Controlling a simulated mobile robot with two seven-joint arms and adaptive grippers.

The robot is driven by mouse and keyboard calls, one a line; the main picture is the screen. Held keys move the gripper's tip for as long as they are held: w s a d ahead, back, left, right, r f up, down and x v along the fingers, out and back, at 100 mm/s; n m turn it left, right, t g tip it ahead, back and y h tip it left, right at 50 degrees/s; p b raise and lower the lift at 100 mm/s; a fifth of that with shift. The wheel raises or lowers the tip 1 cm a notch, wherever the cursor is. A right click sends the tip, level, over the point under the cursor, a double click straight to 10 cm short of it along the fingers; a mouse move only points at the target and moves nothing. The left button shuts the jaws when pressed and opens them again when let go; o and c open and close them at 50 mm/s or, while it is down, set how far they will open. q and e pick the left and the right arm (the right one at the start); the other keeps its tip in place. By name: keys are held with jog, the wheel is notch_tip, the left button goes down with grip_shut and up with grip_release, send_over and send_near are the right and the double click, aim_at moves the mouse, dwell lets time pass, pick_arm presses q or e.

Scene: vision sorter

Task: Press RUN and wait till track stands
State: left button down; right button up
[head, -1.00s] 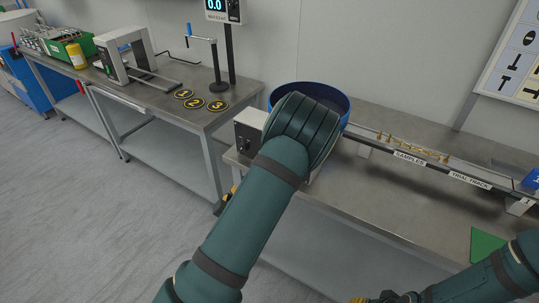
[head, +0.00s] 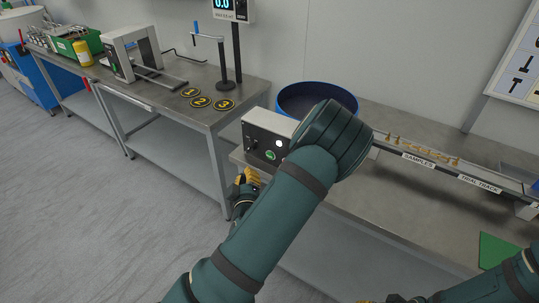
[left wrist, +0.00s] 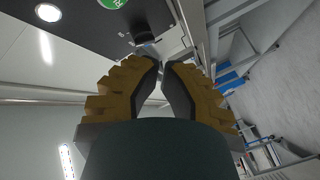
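The control box (head: 268,137) stands at the left end of the feeder table. Its front carries a round green button (head: 270,155) and a bright white round spot (head: 279,143). The green button also shows at the top edge of the left wrist view (left wrist: 112,3); its lettering is cut off. My left gripper (head: 251,177) is below and left of the button, apart from it. In the left wrist view its yellow-backed fingers (left wrist: 161,68) meet near the tips with nothing between them. The track (head: 440,163) holds several small brass parts. My right gripper (head: 390,299) barely shows at the bottom edge.
A blue bowl (head: 316,98) sits behind the control box, partly hidden by my left arm. A green mat (head: 499,251) lies at the table's right front. The left bench (head: 165,97) carries numbered discs and a stand. Open floor lies between.

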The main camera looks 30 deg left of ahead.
aim_at(261, 153)
pick_arm(q)
jog(key=shift+w+d, duration=0.2)
jog(key=shift+w, duration=2.85)
jog(key=shift+w, duration=0.15)
jog(key=shift+w, duration=0.3)
jog(key=shift+w+d+b, duration=0.1)
jog(key=shift+w+b, duration=0.3)
jog(key=shift+s, duration=0.1)
jog(key=shift+s+b, duration=0.3)
jog(key=shift+s, duration=0.45)
